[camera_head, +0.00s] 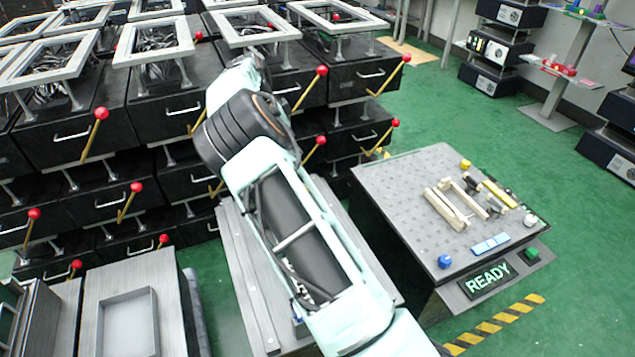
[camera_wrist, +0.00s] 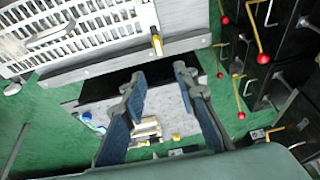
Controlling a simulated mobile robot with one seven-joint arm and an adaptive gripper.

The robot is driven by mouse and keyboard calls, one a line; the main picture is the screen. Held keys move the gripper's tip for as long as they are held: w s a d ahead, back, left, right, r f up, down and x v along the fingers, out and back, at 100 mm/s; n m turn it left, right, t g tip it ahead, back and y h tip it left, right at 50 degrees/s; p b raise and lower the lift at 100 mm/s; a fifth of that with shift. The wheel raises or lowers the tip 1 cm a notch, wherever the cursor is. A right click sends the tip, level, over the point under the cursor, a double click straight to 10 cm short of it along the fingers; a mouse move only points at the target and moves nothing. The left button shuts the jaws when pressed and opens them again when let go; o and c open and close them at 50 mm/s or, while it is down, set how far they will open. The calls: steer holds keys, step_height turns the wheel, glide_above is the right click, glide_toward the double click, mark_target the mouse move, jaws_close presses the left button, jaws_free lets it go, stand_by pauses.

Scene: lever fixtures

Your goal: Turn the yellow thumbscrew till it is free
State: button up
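A yellow piece (camera_wrist: 156,43) sits on the lower edge of a grey panel frame in the wrist view; it looks like a small thumbscrew or handle. A second small yellow knob (camera_head: 466,164) stands at the far corner of the perforated bench plate in the head view, and it also shows in the wrist view (camera_wrist: 176,137). I cannot tell for certain which is the thumbscrew. My gripper (camera_wrist: 160,78) is open and empty, its two dark fingers apart, below the first yellow piece in the picture and not touching it. My arm hides the gripper in the head view.
The bench plate (camera_head: 390,180) carries cream bars (camera_head: 446,209), a blue knob (camera_head: 444,261) and a white knob (camera_head: 530,220). A READY sign (camera_head: 488,278) is on its front. Black drawer units (camera_head: 165,118) with red-tipped levers crowd the left.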

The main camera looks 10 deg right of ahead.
steer(key=shift+h, duration=0.4)
steer(key=b+x, duration=0.1)
steer(key=x, duration=0.3)
steer(key=a+b+x, duration=0.1)
steer(key=x, duration=0.4)
steer(key=b+x, duration=0.1)
steer(key=x, duration=0.4)
steer(key=shift+s+a+f, duration=0.1)
steer(key=shift+a+f, duration=0.15)
jaws_close()
